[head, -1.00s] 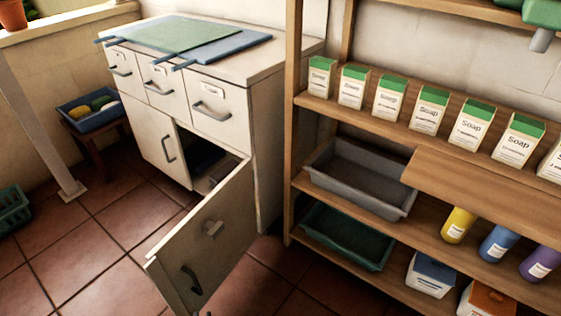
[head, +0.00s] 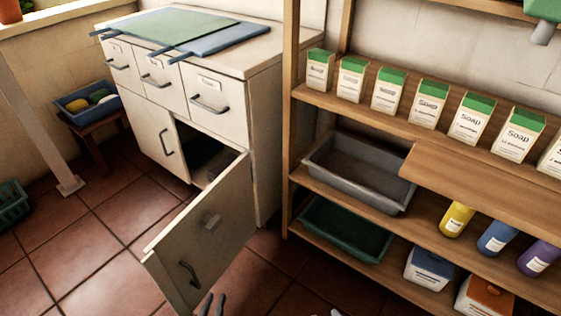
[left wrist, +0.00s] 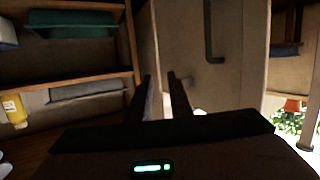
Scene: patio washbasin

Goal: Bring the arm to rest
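My left gripper (head: 212,304) shows at the bottom edge of the head view, just right of the open cabinet door (head: 200,245). A small grey tip at the bottom edge of the head view, further right, may be my right gripper (head: 336,312). Too little of it shows to tell its state.
The white cabinet (head: 262,140) stands at left with its lower door swung out. A wooden shelf rack (head: 292,120) at right holds soap boxes (head: 430,105), a grey tray (head: 350,185), a green tray (head: 345,235) and bottles (head: 455,218). Tiled floor (head: 110,220) is free at left.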

